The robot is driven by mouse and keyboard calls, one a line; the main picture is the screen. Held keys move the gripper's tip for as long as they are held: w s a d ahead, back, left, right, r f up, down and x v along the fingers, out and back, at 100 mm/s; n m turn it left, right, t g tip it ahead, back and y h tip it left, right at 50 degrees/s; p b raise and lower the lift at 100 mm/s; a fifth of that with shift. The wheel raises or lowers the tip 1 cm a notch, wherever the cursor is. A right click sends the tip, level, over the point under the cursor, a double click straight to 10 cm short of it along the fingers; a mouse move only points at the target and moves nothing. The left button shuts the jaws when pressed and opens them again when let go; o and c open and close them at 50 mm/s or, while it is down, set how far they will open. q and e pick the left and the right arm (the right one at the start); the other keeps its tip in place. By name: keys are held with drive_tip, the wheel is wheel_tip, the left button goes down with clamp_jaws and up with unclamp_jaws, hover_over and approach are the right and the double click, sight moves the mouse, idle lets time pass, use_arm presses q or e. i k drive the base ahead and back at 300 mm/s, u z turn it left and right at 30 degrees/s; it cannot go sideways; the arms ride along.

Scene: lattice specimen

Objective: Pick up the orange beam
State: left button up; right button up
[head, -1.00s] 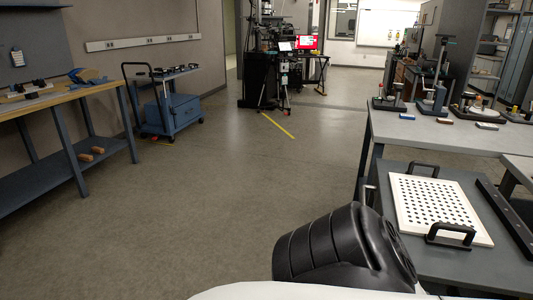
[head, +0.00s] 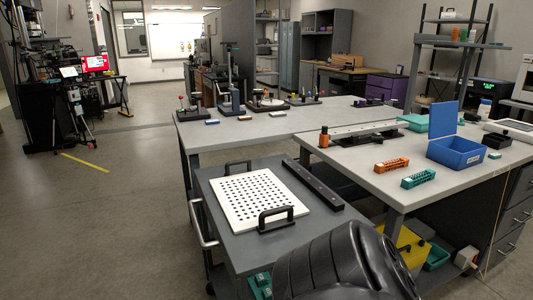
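The orange beam (head: 392,164) is a small lattice-like bar lying on the grey workbench (head: 372,183) at the right of the head view. A similar teal beam (head: 419,178) lies just in front of it and to the right, apart from it. Neither of my grippers shows in the head view. A black ribbed part of my own body fills the bottom middle and hides part of the cart and floor.
A blue bin (head: 457,153) with a raised lid stands right of the beams. A black fixture rail (head: 352,134) lies behind them. A cart (head: 220,184) with a white perforated plate (head: 262,200) stands nearer, left of the bench. Open floor (head: 90,220) is at left.

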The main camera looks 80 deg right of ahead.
sight(379, 168)
drive_tip(key=z, duration=2.25)
